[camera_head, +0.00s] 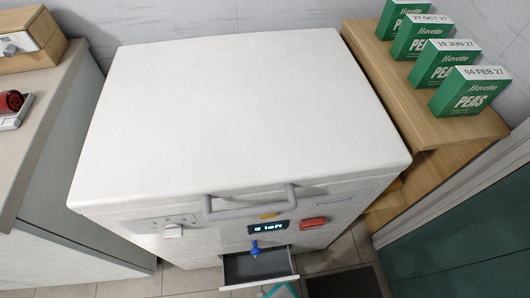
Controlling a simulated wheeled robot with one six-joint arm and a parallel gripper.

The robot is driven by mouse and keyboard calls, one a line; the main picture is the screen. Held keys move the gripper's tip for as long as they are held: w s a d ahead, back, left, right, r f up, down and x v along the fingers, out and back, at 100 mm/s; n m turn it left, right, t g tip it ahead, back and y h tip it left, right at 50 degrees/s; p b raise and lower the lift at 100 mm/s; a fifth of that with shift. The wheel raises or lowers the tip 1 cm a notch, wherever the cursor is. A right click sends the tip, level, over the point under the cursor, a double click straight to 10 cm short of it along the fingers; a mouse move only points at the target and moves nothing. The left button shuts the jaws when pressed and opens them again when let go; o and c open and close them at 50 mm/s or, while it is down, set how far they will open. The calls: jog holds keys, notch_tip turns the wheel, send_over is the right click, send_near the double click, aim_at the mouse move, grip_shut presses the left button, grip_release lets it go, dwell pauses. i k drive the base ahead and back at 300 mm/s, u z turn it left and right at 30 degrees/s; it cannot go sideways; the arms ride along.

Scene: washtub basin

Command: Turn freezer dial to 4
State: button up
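A white chest freezer (240,110) with its lid shut fills the middle of the head view. On the left of its front panel is a small pale dial (173,231) with a few marks around its top. A dark display (268,228) with pale lit characters sits right of the dial, and a red switch (314,223) is farther right. My gripper does not show clearly in this view.
A grey bar handle (250,201) juts out above the panel. A drawer (258,266) stands open below a blue knob-like part (255,247). Green pea boxes (470,90) stand on a wooden shelf (440,125) at right. A counter (35,110) borders the left.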

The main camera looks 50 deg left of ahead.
aim_at(173, 230)
jog(key=u, duration=0.85)
jog(key=k, duration=0.95)
jog(key=u, duration=0.6)
